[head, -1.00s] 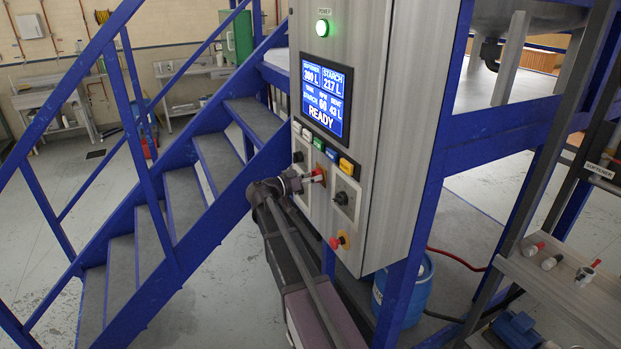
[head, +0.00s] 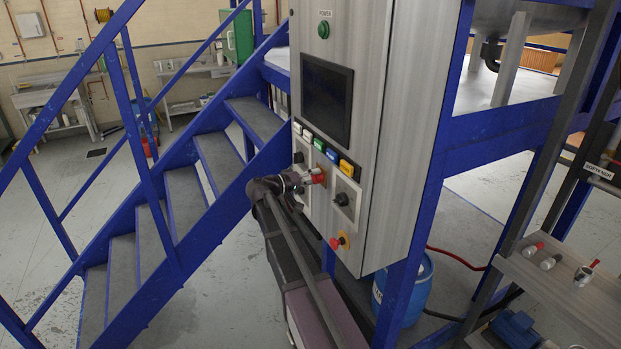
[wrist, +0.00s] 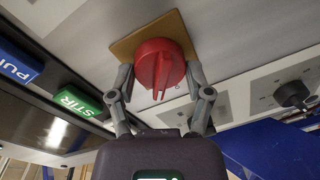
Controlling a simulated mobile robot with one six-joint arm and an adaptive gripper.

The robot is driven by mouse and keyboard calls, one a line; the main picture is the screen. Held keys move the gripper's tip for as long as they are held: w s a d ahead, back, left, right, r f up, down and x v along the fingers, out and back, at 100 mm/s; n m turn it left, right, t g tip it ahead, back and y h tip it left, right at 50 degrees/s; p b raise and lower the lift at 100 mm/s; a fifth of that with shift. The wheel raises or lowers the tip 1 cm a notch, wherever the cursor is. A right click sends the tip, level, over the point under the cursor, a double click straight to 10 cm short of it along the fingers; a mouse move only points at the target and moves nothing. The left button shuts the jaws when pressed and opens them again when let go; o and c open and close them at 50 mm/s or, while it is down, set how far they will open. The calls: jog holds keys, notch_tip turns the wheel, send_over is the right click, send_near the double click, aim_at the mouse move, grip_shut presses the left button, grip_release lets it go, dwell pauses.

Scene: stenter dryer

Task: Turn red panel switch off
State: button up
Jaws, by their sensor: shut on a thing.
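The red panel switch (wrist: 160,68) is a round red knob with a raised grip bar on a tan square plate. In the head view the red switch (head: 318,176) is on the front of the grey control cabinet (head: 408,120). My gripper (wrist: 160,84) is shut on the red knob, with one finger on each side of it. In the head view my gripper (head: 307,180) reaches the switch from the left. The display screen (head: 327,100) is dark, and the green power lamp (head: 323,30) above it is unlit.
Blue stairs (head: 180,200) stand left of the cabinet. A blue drum (head: 412,290) is under the frame.

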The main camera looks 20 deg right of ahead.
jog(key=n, duration=0.3)
jog(key=shift+w+d, duration=0.1)
jog(key=shift+d, duration=0.05)
jog(key=shift+n+g, duration=0.4)
jog(key=shift+n, duration=1.4)
jog(key=o, duration=1.2)
jog(key=shift+d, duration=0.1)
jog(key=shift+c, duration=0.2)
jog(key=shift+f, duration=0.1)
